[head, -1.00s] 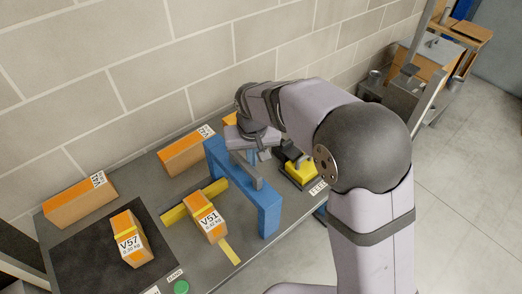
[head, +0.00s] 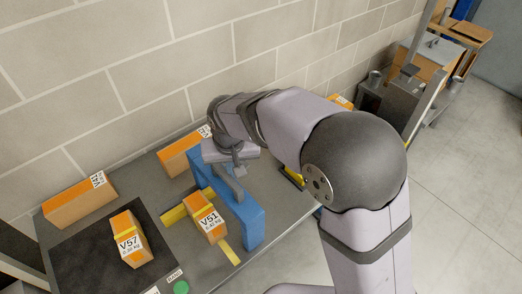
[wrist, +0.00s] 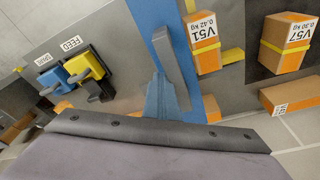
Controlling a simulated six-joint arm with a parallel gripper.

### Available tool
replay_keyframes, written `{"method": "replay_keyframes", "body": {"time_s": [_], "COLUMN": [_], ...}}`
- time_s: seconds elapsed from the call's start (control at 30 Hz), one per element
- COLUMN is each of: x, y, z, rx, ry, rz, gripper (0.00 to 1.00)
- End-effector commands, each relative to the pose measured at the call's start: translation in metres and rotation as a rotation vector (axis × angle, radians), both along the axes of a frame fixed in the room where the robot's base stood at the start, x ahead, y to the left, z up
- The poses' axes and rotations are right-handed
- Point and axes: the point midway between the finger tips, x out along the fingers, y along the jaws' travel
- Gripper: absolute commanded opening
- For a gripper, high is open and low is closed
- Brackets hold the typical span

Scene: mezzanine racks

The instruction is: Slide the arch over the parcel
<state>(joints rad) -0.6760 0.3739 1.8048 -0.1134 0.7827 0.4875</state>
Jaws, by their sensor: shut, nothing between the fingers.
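The blue arch (head: 252,225) stands upright on the table. The parcel V51 (head: 207,225), an orange and white box with a yellow band, stands just left of it. In the wrist view the parcel (wrist: 203,45) lies close along the right edge of the arch (wrist: 200,100). I cannot tell whether they touch or whether any of it is beneath the beam. My gripper (head: 230,183) is shut and empty at the right side of the arch's top beam. Its exact contact with the beam is hard to see.
A parcel V57 (head: 128,245) stands on a dark mat (head: 75,250) at left. Orange boxes (head: 80,203) (head: 180,158) stand along the wall. A yellow strip (head: 230,252) lies by V51. Yellow (wrist: 85,65) and blue (wrist: 57,83) devices stand on the FEED side.

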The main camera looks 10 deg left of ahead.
Motion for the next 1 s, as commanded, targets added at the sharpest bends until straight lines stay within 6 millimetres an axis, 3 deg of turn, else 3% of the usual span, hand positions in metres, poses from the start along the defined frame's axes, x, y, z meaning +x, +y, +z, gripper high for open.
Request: {"method": "replay_keyframes", "body": {"time_s": [1.0], "x": [-0.046], "y": [0.046], "z": [0.0], "rx": [-0.001], "ry": [0.001], "rz": [0.002], "gripper": [0.0]}}
